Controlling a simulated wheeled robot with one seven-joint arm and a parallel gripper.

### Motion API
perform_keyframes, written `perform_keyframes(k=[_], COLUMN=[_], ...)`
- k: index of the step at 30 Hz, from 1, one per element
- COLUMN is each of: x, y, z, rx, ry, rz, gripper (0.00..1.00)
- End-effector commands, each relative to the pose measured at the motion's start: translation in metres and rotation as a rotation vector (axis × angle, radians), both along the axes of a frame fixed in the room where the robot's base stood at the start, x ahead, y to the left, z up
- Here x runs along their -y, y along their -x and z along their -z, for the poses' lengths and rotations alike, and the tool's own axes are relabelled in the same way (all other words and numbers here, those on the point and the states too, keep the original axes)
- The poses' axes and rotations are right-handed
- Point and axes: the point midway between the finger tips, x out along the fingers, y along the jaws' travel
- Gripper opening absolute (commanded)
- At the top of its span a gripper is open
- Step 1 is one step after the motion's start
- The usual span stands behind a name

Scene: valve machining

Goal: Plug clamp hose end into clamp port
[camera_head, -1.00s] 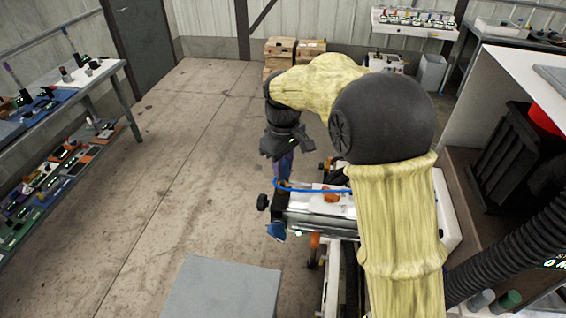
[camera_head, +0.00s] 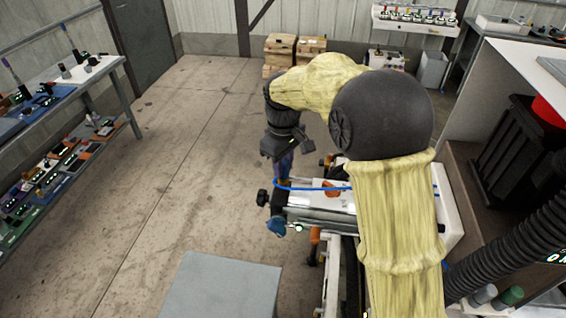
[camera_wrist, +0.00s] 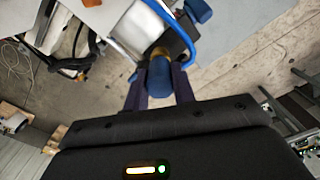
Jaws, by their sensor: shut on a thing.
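My gripper (camera_wrist: 160,90) is shut on a blue cylindrical hose end (camera_wrist: 159,76) in the wrist view, one dark finger on each side of it. A small yellowish part shows just beyond the hose end, in front of a black block (camera_wrist: 172,36). I cannot tell whether the two touch, and I cannot make out the clamp port. The blue hose (camera_wrist: 192,45) curves beside the block. In the head view my gripper (camera_head: 284,172) points down at the left end of the white-topped machine (camera_head: 310,199), and the hose (camera_head: 312,187) runs right across its top.
An orange part (camera_head: 331,188) lies on the machine top. A black knob (camera_head: 263,198) and a blue part (camera_head: 276,227) stick out at its left end. A grey panel (camera_head: 220,288) is in front. The floor (camera_head: 180,150) to the left is clear up to the workbench (camera_head: 85,83).

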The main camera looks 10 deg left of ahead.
Motion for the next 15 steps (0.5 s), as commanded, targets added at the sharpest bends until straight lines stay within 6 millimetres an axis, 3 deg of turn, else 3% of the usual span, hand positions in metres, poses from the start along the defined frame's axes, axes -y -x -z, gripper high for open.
perform_keyframes(k=[11, 12, 15], x=[0.0001, 0.0000, 0.0000], y=[-0.0002, -0.0002, -0.0002], z=[0.0083, 0.0084, 0.0077], rx=[0.000, 0.000, 0.000], ry=[0.000, -0.001, -0.001], rz=[0.000, 0.000, 0.000], gripper=[0.02, 0.28, 0.47])
